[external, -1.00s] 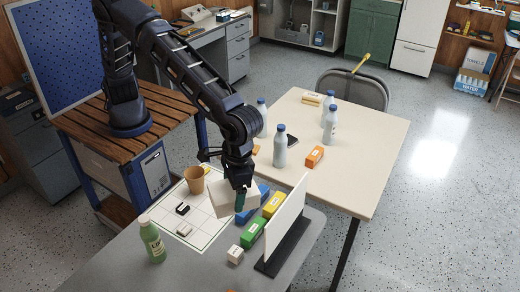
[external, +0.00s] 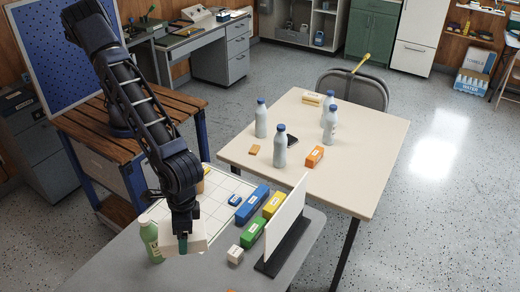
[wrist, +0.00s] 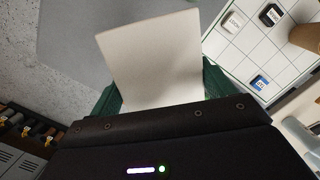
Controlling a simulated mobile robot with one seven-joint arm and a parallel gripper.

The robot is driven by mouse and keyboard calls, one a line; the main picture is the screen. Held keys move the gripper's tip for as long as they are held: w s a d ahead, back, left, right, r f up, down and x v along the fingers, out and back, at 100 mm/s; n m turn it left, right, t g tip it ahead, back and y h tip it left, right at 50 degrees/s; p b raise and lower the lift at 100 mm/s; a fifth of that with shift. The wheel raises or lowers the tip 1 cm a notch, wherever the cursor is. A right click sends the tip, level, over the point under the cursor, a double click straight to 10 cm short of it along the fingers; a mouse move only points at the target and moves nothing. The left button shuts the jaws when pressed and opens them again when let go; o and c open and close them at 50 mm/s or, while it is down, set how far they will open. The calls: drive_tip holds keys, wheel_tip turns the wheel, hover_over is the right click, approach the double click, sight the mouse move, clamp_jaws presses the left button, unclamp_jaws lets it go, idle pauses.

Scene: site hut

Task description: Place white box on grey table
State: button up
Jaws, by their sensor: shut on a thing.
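My gripper (external: 183,243) is shut on the white box (external: 196,237). It holds the box over the near left part of the grey table (external: 130,268), beside the green bottle (external: 150,240). In the wrist view the white box (wrist: 150,60) stands between the green fingers (wrist: 160,98), with the grey table (wrist: 65,30) beyond it. The box partly hides the table below, and I cannot tell whether it touches the table.
A gridded white sheet (external: 220,212) with small blocks lies behind the box. Blue (external: 252,204), green (external: 252,233) and yellow (external: 274,205) blocks and an upright white panel (external: 287,222) stand to the right. A beige table (external: 350,175) with bottles is farther back.

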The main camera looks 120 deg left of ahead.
wheel_tip(320, 180, down, 19)
drive_tip(key=shift+r, duration=0.1)
idle(0.5)
drive_tip(key=o, duration=1.1)
drive_tip(key=shift+f, duration=0.2)
drive_tip(key=shift+r, duration=0.1)
